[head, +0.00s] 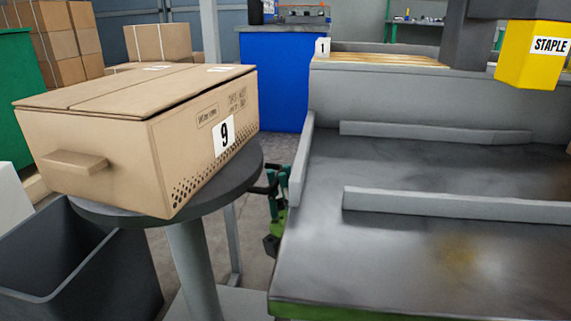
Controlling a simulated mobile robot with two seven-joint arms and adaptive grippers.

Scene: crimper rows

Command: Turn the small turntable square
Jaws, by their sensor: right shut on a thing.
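The small turntable (245,180) is a round dark disc on a grey pedestal, left of the workbench. A brown carton (195,135) marked 9 rests on it, with a tab on its near left side. The carton sits at an angle to the bench's edge and partly overhangs the disc. My right gripper (269,189), small and dark with teal parts, is at the disc's right rim, in the gap beside the bench. It is shut at the rim; the exact contact is too small to make out. The bench edge partly hides it. My left gripper is out of view.
The grey workbench (400,265) has low rails and a bare top. A dark open bin (120,265) stands below the carton at left. A yellow STAPLE box (532,55) hangs upper right. A blue cabinet (275,85) and stacked cartons (160,42) stand behind.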

